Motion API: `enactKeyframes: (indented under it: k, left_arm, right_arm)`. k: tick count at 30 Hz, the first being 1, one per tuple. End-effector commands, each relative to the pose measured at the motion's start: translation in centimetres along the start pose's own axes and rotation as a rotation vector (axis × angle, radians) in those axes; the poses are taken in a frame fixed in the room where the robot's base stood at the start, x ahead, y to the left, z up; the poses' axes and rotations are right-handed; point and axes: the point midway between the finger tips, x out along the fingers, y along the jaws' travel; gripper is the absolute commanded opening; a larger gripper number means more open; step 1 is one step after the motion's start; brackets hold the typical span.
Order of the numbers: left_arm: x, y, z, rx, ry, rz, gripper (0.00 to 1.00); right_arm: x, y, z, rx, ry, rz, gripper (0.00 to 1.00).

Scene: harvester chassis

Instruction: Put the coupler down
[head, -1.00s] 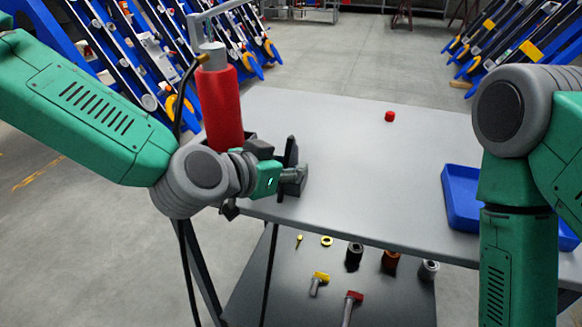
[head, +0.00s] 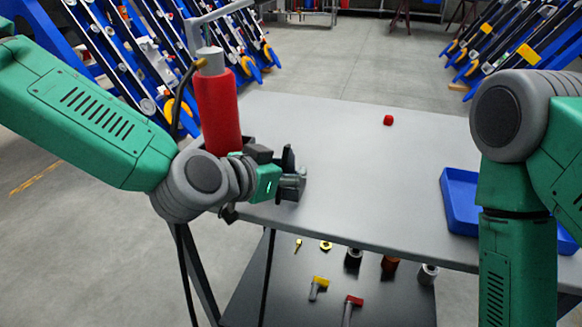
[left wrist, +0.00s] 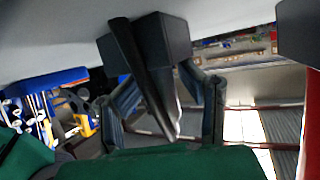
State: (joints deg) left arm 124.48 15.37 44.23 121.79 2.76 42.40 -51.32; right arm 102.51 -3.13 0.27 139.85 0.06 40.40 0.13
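My left gripper (head: 290,180) is low over the near left part of the grey table, beside the red cylinder. A dark upright piece and a small grey piece show at its fingers; I cannot tell which belongs to the coupler. In the left wrist view, a dark blocky piece (left wrist: 160,55) lies across the space between the two spread finger links, against the grey surface. It hides the fingertips, so I cannot see whether they grip it. No part is clearly recognisable as the coupler. My right gripper is out of view.
The grey table (head: 330,150) is mostly clear. A red cylinder (head: 218,115) with a hose stands at its left edge. A small red cap (head: 388,120) lies toward the back and a blue tray (head: 460,205) at the right. Tools and sockets lie on the lower shelf (head: 390,300).

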Motion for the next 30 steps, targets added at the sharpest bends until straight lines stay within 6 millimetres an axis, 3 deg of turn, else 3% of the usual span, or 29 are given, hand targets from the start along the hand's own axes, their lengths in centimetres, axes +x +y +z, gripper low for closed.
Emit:
enactKeyframes:
  k: [1, 2, 9, 15, 21, 30]
  left_arm:
    - [-0.6, 0.5, 1.3, -0.011, -0.044, 0.017, 0.37]
    - [-1.2, 0.5, 1.4, -0.011, -0.045, 0.017, 0.37]
    - [-6.9, 0.3, 0.9, -0.013, -0.035, 0.013, 0.37]
    - [-10.6, 0.3, 0.5, -0.01, -0.028, 0.009, 0.37]
    - [-12.3, 0.3, 0.4, -0.008, -0.025, 0.009, 0.37]
    - [-12.4, 0.3, 0.8, -0.013, -0.032, 0.009, 0.37]
  right_arm:
    - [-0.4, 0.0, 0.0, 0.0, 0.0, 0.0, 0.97]
    - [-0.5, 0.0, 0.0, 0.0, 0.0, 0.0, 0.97]
    - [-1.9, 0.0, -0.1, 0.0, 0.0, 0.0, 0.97]
    - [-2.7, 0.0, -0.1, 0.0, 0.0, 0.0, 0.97]
    - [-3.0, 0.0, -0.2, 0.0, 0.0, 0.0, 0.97]
    - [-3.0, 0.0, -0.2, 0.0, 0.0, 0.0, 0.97]
